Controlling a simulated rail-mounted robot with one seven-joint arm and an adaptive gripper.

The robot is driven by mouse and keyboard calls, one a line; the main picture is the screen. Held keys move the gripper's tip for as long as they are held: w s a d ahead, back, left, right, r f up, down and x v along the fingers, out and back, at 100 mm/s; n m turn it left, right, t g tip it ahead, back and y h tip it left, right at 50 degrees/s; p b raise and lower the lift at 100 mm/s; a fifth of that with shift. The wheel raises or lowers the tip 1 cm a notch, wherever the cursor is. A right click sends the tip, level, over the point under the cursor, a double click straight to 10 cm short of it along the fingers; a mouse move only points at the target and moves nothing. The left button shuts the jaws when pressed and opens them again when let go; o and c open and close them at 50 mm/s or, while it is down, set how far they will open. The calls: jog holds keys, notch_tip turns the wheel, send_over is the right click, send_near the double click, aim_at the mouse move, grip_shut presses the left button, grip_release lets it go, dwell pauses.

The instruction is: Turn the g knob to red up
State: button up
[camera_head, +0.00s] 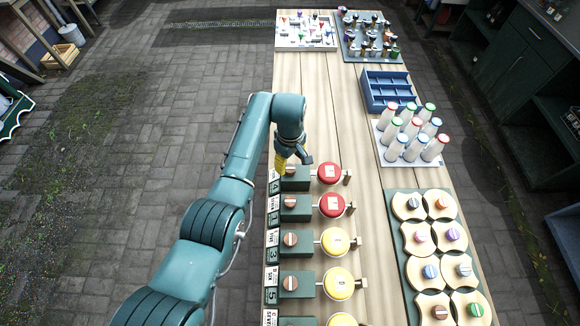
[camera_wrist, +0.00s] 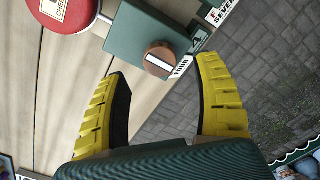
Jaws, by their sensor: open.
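My gripper (camera_head: 284,164) is open and empty above the far end of a row of dark green boxes. In the wrist view, its two yellow fingers (camera_wrist: 163,70) stand wide apart, with a round copper knob (camera_wrist: 159,58) bearing a white bar between and just beyond their tips. That knob sits on a green box (camera_wrist: 138,30); no contact shows. Other copper knobs (camera_head: 290,202) sit on the nearer boxes. A green board (camera_head: 401,264) at the right holds wooden plates with several coloured knobs (camera_head: 454,234). I cannot read a letter g on any of them.
Red discs (camera_head: 330,173) and yellow discs (camera_head: 335,241) lie right of the boxes, and label cards (camera_head: 271,240) lie left. White bottles (camera_head: 413,133), a blue divided tray (camera_head: 388,89) and peg boards (camera_head: 306,31) stand farther back. The table's middle strip (camera_head: 340,110) is clear.

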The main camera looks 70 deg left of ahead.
aim_at(290, 168)
notch_tip(290, 168, up, 8)
jog(key=shift+f, duration=0.1)
dwell(0.5)
